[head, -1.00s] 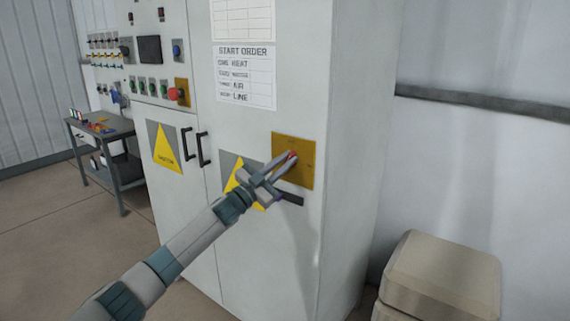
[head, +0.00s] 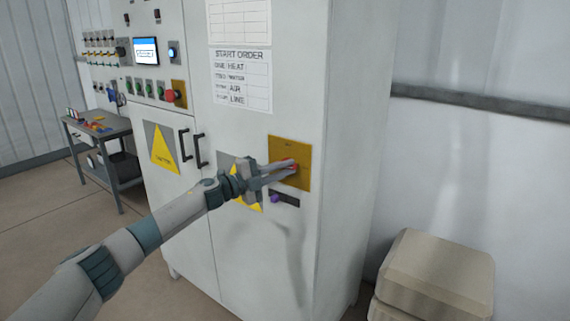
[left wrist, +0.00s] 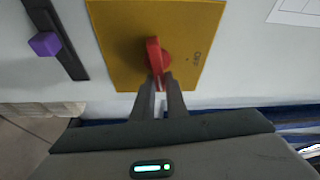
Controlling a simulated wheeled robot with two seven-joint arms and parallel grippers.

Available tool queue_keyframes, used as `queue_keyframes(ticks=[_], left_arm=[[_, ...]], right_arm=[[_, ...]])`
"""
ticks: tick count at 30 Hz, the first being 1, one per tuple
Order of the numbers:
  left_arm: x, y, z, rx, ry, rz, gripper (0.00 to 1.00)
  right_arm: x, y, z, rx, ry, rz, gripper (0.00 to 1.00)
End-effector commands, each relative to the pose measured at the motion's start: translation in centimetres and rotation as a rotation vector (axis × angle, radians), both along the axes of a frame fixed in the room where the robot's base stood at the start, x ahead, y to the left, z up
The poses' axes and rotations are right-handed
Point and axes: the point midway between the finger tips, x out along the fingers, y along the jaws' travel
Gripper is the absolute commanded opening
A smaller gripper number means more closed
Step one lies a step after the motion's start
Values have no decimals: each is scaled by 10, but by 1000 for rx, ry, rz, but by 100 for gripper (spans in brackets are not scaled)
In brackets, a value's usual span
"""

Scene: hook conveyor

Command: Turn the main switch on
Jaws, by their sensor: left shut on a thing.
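The main switch is a red rotary knob (head: 289,164) on a yellow plate (head: 299,150) on the grey cabinet's front. My left gripper (head: 286,169) reaches the plate from the left. Its fingers (left wrist: 160,84) are shut on the knob's handle, whose near end is between the tips. The cabinet's screen (head: 146,51) is lit blue and white. My right gripper is not in view.
A dark slot with a purple knob (head: 276,198) lies just below the plate. Door handles (head: 197,150) stick out to the left. A side table (head: 104,133) stands at the far left. Beige boxes (head: 440,262) stand on the right.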

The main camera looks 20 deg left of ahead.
Motion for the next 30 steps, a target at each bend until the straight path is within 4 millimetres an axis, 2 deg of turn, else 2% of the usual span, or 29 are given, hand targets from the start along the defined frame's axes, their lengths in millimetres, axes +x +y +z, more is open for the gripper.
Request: queue_keyframes(ticks=[1, 10, 25, 26, 27, 28, 30], left_arm=[[1, 5, -2, 34, -5, 10, 0], [1, 6, -5, 157, -51, 11, 0], [2, 7, -3, 180, -63, 15, 0], [2, 7, -3, 179, -64, 15, 17], [2, 7, -3, 179, -64, 15, 27], [2, 7, -3, 179, -64, 15, 31], [2, 6, -2, 178, -64, 13, 31]], right_arm=[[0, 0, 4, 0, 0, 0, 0], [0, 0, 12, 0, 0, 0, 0], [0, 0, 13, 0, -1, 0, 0], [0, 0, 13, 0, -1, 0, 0], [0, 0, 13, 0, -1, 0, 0], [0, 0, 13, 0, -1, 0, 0], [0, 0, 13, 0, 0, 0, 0]])
